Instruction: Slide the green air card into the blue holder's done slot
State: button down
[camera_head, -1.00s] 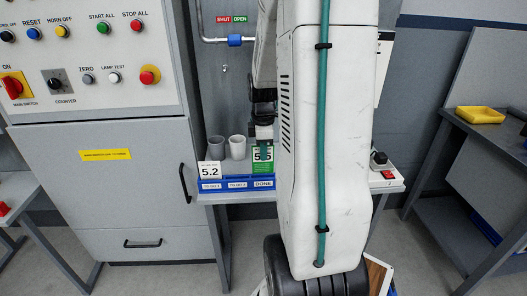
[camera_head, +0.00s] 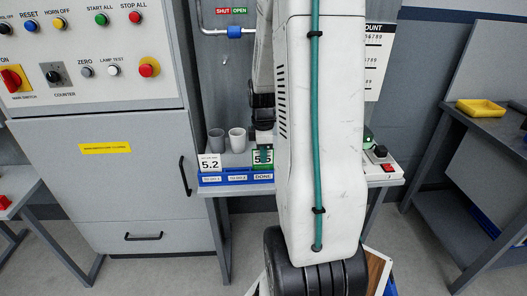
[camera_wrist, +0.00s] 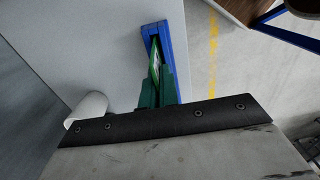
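The blue holder (camera_head: 222,180) stands on the small shelf, with a row of labels along its front; the right one reads DONE. A white card marked 5.2 (camera_head: 209,163) stands in its left part. The green air card (camera_head: 263,163) is upright above the DONE label, its lower edge at the holder; how deep it sits cannot be told. My gripper (camera_head: 263,152) is over the card from above, its green fingers covering part of it. In the wrist view, the fingers (camera_wrist: 157,88) close on the green card (camera_wrist: 154,62), which lines up with the blue holder (camera_wrist: 150,32).
Two grey cups (camera_head: 237,140) stand behind the holder on the shelf. A white box with a red switch (camera_head: 388,167) is at the shelf's right end. A control cabinet (camera_head: 120,180) stands to the left. A yellow tray (camera_head: 481,108) lies on the right bench.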

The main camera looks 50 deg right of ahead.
jog(key=shift+f, duration=0.5)
jog(key=c, duration=1.2)
grip_release()
jog(key=shift+r, duration=4)
